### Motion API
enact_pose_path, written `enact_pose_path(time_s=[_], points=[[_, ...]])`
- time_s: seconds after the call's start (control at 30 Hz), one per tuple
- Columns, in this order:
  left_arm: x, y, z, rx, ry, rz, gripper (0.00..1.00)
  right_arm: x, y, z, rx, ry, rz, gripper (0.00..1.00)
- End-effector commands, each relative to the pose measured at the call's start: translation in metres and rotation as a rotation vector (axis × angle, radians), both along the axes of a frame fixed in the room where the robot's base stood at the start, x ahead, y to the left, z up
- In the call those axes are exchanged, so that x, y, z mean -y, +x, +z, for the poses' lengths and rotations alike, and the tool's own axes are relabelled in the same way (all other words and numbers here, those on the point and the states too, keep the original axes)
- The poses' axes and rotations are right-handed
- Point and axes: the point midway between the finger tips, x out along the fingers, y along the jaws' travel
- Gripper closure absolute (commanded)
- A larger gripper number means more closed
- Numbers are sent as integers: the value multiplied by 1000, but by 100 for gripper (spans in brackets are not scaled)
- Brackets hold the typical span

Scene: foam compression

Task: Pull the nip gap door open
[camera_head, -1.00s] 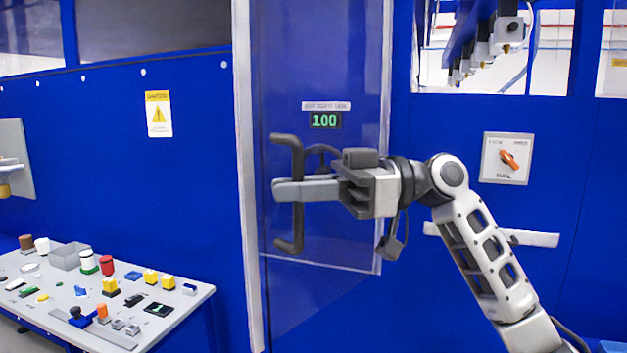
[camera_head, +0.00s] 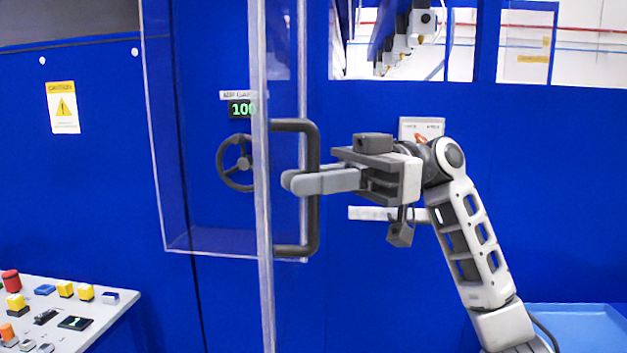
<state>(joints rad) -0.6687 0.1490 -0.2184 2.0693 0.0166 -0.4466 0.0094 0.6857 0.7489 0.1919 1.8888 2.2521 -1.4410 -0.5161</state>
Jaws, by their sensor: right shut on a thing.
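The nip gap door (camera_head: 262,300) is a clear panel with a pale frame, swung out from the blue machine wall and seen nearly edge-on. Its dark U-shaped handle (camera_head: 314,225) stands on the right side of the frame. My right gripper (camera_head: 300,183) is shut on the handle's upright bar, with its arm coming in from the lower right. The handwheel is partly covered by the door frame. My left gripper is not in view.
A control panel (camera_head: 105,318) with several coloured buttons stands at the lower left. A yellow caution sign (camera_head: 62,107) is on the wall. A switch plate (camera_head: 421,127) is partly hidden behind my right arm. A light blue surface (camera_head: 580,325) lies at the lower right.

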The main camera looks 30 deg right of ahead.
Motion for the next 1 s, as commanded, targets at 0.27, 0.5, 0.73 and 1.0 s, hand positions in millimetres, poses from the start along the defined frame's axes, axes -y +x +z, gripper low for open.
enact_pose_path(time_s=[0.27, 0.5, 0.73, 1.0], points=[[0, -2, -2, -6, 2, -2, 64, 0, 0, -2, -2, -5, 0, 100], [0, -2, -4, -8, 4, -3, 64, 0, 0, -1, -2, -4, -1, 70], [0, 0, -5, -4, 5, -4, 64, 6, 0, -2, -1, -3, -3, 70], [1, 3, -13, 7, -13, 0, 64, 57, -5, -3, -1, 0, -6, 70]])
